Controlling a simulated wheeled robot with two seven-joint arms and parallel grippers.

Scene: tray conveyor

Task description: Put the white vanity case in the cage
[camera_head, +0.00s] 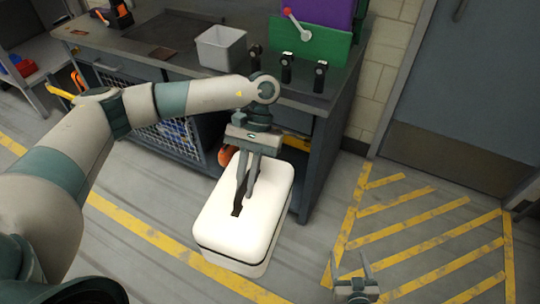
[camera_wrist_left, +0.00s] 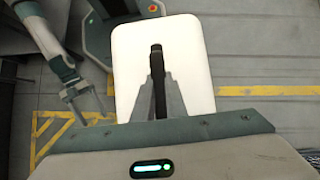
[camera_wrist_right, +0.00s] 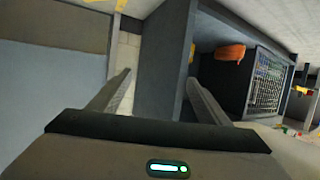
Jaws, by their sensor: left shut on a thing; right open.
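The white vanity case (camera_head: 248,222) is a rounded white box with a dark seam near its base and a dark handle on top. My left gripper (camera_head: 246,200) is shut on that handle, its fingers pointing down. The case also shows in the left wrist view (camera_wrist_left: 190,55), with the dark handle between the fingers. I cannot tell whether its underside touches anything. My right gripper (camera_head: 356,270) is open and empty at the bottom of the head view. In the right wrist view its fingers (camera_wrist_right: 160,95) are wide apart. A wire-mesh cage front (camera_head: 172,135) shows under the workbench.
The dark workbench (camera_head: 150,58) stands behind the case, with a grey bin (camera_head: 222,48) and several black clamps on top. An orange object (camera_wrist_right: 230,52) lies in an open bay below it. Striped floor (camera_head: 420,240) on the right is clear, before a grey door (camera_head: 470,90).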

